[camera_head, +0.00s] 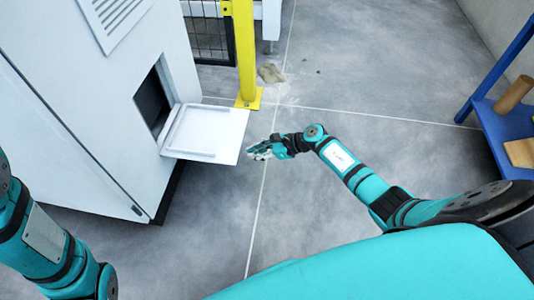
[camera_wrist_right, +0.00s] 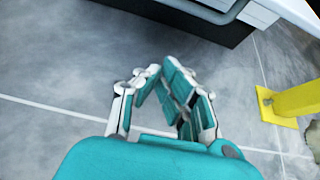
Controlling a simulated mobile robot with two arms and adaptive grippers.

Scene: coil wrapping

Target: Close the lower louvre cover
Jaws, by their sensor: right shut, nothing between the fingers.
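The lower louvre cover (camera_head: 205,132) is a white panel hinged at the bottom of a dark opening (camera_head: 152,103) in the white cabinet. It stands open, folded outward and roughly level. My right gripper (camera_head: 250,153) is shut and empty, just right of the cover's outer edge; I cannot tell if they touch. In the right wrist view the gripper's fingers (camera_wrist_right: 165,85) come together over the floor, and part of the white cover (camera_wrist_right: 290,12) shows at the top right. My left arm shows at the left of the head view, but its gripper is out of view.
A yellow post (camera_head: 245,55) with a floor plate stands behind the cover. A second, upper louvre panel (camera_head: 115,15) is on the cabinet. A blue shelf (camera_head: 500,125) with brown items stands at the right. The grey floor between is mostly clear.

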